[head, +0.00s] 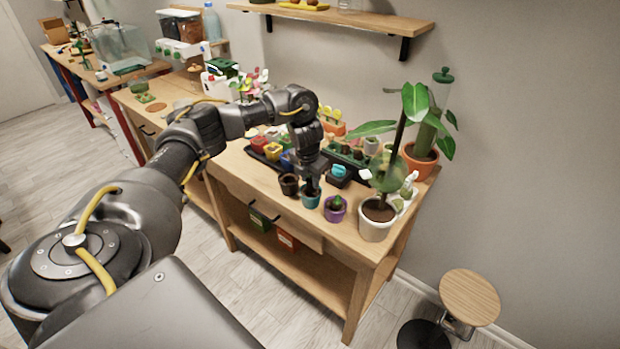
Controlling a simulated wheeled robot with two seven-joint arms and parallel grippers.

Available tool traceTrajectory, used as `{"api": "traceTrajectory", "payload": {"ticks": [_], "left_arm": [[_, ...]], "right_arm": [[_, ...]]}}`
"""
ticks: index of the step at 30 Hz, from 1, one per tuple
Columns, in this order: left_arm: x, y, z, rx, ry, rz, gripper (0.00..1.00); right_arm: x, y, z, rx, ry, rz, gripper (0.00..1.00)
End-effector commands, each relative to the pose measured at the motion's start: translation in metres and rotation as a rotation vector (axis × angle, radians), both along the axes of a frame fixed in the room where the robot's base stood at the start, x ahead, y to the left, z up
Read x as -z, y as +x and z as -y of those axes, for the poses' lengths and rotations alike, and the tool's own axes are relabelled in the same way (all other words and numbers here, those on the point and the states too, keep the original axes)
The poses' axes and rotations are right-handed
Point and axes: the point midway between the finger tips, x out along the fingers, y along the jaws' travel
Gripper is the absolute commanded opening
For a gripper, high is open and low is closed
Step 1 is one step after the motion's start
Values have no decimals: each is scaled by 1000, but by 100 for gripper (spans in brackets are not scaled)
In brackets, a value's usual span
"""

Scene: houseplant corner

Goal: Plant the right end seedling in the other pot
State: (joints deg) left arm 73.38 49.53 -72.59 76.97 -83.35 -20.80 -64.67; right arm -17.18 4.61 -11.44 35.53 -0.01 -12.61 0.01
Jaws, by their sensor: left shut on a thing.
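My left gripper (311,186) points straight down at the mouth of a small teal pot (311,200) near the table's front edge. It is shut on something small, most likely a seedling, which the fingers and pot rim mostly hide. A dark brown pot (289,184) stands just left of the teal pot. A purple pot (335,212) with a small green seedling (337,202) in it stands just right. A dark green seedling tray (346,155) lies behind the gripper, partly hidden by the arm. My right gripper is not in view.
A large leafy plant in a white pot (376,224) stands at the table's right front corner, close to the purple pot. A terracotta pot (418,163) is behind it. A tray of colourful small pots (266,149) lies left of the gripper. A stool (469,297) stands on the floor.

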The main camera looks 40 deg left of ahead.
Motion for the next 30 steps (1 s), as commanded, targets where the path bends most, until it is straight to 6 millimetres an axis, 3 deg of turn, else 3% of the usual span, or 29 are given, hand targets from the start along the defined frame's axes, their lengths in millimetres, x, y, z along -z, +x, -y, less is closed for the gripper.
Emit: {"api": "traceTrajectory", "payload": {"ticks": [30], "left_arm": [[24,0,0,0,0,0,7]], "right_arm": [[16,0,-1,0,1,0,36]]}}
